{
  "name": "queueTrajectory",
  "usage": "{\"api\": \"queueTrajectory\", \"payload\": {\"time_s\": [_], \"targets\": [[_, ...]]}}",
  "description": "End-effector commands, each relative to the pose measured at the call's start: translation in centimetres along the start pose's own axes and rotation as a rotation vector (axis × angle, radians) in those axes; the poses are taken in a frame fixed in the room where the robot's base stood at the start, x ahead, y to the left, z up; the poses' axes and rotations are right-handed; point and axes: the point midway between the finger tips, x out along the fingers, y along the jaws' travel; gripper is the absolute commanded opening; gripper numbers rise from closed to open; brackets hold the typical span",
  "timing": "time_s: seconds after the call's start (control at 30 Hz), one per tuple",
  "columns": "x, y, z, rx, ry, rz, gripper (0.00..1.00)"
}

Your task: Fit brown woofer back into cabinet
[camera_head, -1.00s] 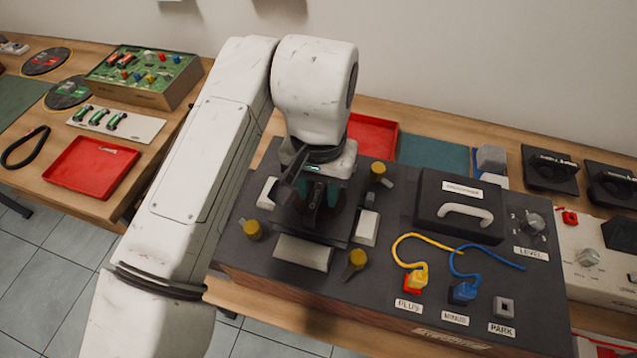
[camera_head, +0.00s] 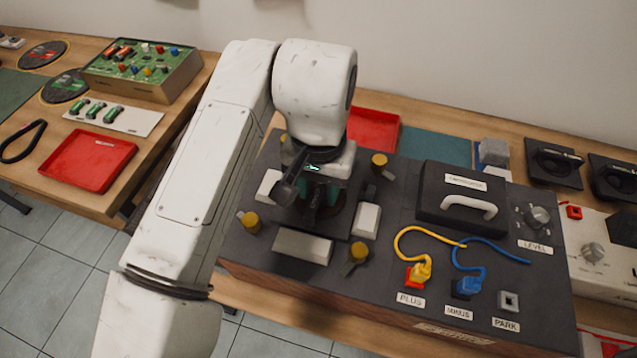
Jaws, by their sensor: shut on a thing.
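The dark cabinet (camera_head: 400,275) lies on the bench with its top panel facing up. My gripper (camera_head: 320,206) points down over the square recess area at the panel's left, between white blocks and yellow-knobbed clamps. It is shut on a dark, brownish round piece, apparently the brown woofer (camera_head: 338,213), of which only a little shows. The gripper and its wrist hide most of the piece and the opening beneath. I cannot tell whether it is seated in the opening or just above it.
Yellow-knobbed clamps (camera_head: 250,222) and white blocks (camera_head: 302,246) ring the gripper closely. To the right are a handled lid (camera_head: 462,192), a yellow cable (camera_head: 410,238), a blue cable (camera_head: 470,258) and a level knob (camera_head: 537,217). A red tray (camera_head: 88,160) lies left.

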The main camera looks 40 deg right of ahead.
Motion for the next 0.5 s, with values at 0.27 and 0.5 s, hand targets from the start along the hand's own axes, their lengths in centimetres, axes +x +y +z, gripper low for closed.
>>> {"api": "queueTrajectory", "payload": {"time_s": [0.27,0.5], "targets": [[-0.09,-0.01,-0.02,0.0,0.001,0.0,0.54],[-0.04,0.0,-0.01,0.0,0.001,0.0,0.69]]}}
